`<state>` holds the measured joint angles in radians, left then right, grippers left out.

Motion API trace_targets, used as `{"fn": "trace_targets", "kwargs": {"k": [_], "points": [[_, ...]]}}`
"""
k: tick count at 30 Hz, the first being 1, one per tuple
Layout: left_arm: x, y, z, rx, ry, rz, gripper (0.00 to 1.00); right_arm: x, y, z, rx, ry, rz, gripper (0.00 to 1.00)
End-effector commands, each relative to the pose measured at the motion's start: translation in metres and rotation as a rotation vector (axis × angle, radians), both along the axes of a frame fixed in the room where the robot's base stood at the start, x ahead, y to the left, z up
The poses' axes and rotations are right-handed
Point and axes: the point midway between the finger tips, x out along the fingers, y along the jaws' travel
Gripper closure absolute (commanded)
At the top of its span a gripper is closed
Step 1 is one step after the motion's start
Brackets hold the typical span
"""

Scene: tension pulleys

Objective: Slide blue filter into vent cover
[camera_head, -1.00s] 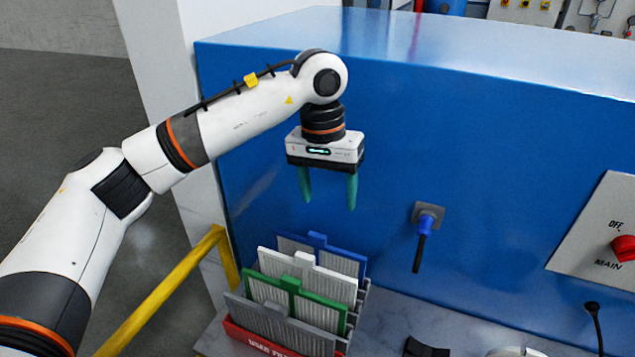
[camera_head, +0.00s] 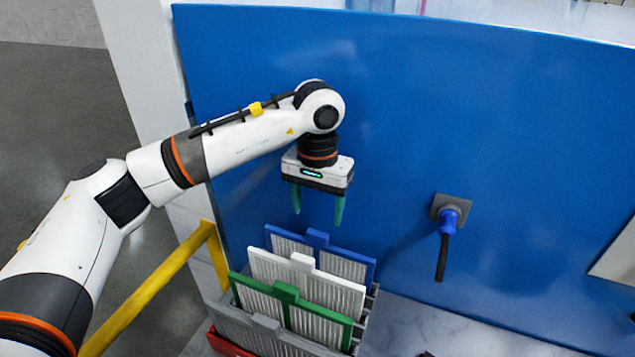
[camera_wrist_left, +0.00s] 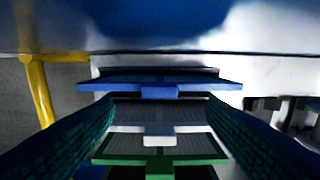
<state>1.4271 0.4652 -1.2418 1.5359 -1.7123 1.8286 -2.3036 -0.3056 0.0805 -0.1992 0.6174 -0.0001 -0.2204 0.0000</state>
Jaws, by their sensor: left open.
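The blue filter (camera_head: 357,265) stands upright at the back of the filter rack, with a raised tab on its top edge. In the left wrist view the blue filter (camera_wrist_left: 205,87) lies across the middle, beyond the fingers. My left gripper (camera_head: 318,218) is open and empty. It points down, with its fingertips a little above the blue filter's tab. My left gripper's fingers (camera_wrist_left: 158,125) also frame the left wrist view from both sides. No vent cover can be made out. My right gripper is not in view.
A white filter (camera_head: 325,283), a green filter (camera_head: 318,308) and a grey filter (camera_head: 235,318) stand in front of the blue one. A yellow rail (camera_head: 150,290) runs at the left.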

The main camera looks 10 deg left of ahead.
Motion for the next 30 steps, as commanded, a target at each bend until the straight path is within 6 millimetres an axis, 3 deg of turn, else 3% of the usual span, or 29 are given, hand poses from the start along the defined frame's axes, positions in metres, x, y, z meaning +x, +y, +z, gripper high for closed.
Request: {"fn": "trace_targets", "kwargs": {"k": [10,23,30], "points": [[0.0,0.0,-0.054,-0.001,0.002,0.001,0.35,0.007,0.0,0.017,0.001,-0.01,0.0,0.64],[0.0,0.0,-0.066,-0.001,-0.001,0.0,0.35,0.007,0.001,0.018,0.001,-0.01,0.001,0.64],[0.0,0.0,-0.066,-0.001,-0.001,0.0,0.71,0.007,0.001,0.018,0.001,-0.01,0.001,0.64]]}}
